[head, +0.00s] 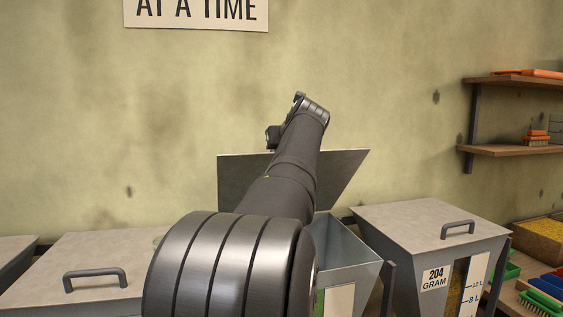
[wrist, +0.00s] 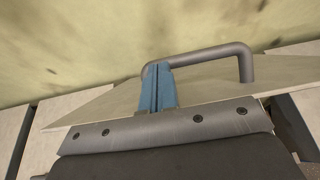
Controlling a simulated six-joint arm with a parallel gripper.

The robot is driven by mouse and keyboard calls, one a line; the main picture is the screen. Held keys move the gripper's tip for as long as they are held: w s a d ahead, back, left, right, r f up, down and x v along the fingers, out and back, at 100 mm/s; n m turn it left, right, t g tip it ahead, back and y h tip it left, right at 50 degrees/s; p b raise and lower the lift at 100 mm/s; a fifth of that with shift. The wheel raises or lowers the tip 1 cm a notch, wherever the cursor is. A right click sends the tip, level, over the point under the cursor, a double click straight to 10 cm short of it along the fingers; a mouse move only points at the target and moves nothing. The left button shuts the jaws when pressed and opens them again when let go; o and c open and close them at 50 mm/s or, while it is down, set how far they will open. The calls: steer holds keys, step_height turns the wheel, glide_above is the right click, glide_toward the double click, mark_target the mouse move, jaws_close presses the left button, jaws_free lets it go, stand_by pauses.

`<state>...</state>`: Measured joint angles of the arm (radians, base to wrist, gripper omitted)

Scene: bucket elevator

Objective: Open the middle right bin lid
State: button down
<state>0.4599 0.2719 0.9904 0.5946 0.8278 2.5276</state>
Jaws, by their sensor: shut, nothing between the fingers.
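The grey lid (head: 340,172) of the bin in the middle of the head view stands raised and tilted back toward the wall. Its bin (head: 350,262) is open at the top, partly hidden behind my arm. In the wrist view my gripper (wrist: 157,72) has its blue fingers shut together with nothing between them. The fingers overlap the left end of the lid's grey handle (wrist: 205,56). I cannot tell whether they touch it. The lid's plate (wrist: 215,85) lies behind the fingers. In the head view the fingers are hidden.
A bin with a closed lid (head: 435,220) and a "204 GRAM" label stands to the right. Another closed lid (head: 95,262) is to the left. Shelves (head: 515,150) and brushes (head: 545,290) are at the far right. The wall is close behind the raised lid.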

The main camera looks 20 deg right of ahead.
steer(key=shift+w+r, duration=0.5)
steer(key=shift+w, duration=0.2)
steer(key=shift+w+r, duration=0.5)
steer(key=shift+w, duration=0.2)
steer(key=shift+s+r, duration=0.1)
steer(key=s+r, duration=0.6)
steer(key=s, duration=0.1)
steer(key=shift+s+r, duration=0.15)
steer(key=shift+r, duration=0.15)
steer(key=shift+f, duration=0.1)
steer(key=w+f, duration=0.6)
steer(key=w, duration=0.1)
steer(key=shift+w+f, duration=0.3)
steer(key=shift+f, duration=0.1)
steer(key=shift+s+f, duration=0.15)
steer(key=shift+s, duration=0.35)
